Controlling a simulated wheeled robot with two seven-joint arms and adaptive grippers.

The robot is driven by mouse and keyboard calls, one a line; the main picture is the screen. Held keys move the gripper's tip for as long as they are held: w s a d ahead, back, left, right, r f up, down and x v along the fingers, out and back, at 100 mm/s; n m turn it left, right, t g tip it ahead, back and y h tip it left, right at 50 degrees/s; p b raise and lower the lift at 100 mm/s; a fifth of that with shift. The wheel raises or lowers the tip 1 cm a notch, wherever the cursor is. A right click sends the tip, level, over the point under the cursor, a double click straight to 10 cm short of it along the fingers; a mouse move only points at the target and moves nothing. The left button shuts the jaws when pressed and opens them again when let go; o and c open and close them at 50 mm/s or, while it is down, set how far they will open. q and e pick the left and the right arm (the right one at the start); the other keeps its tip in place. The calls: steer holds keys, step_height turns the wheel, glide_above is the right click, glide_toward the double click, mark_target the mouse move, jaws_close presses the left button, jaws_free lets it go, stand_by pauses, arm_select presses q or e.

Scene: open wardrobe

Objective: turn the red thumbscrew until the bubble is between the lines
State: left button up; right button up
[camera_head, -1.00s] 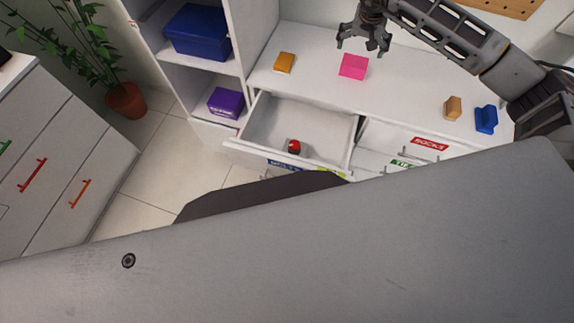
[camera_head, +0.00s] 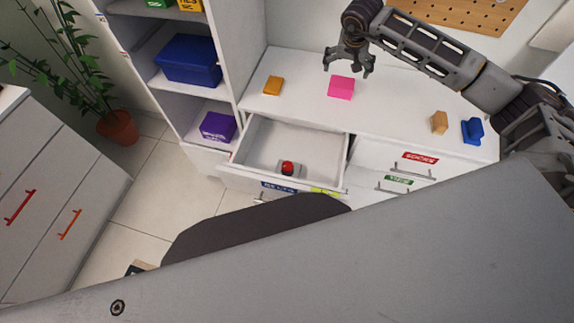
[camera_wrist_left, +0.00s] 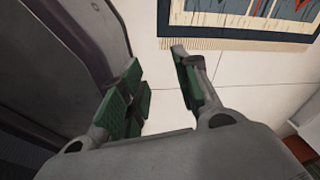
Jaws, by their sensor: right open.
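A small red-topped object with a dark base (camera_head: 287,168) lies in the open drawer near its front; it is too small to tell whether it is the thumbscrew. I see no bubble or lines in either view. My right gripper (camera_head: 348,70) is open and empty, above the cabinet top just behind the pink block (camera_head: 341,88). My left gripper (camera_wrist_left: 157,60) shows in the left wrist view, its green-padded fingers apart with nothing between them, over the floor. It does not show in the head view.
The open white drawer (camera_head: 245,158) juts from the cabinet (camera_head: 390,108). On top are an orange block (camera_head: 272,86), a tan block (camera_head: 439,122) and a blue object (camera_head: 472,130). Shelves with boxes stand at left. My own grey body hides the foreground. A patterned rug (camera_wrist_left: 240,32) lies on the floor.

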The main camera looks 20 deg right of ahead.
arm_select(q)
steer(key=shift+a+r, duration=0.1)
steer(key=shift+a, duration=0.7)
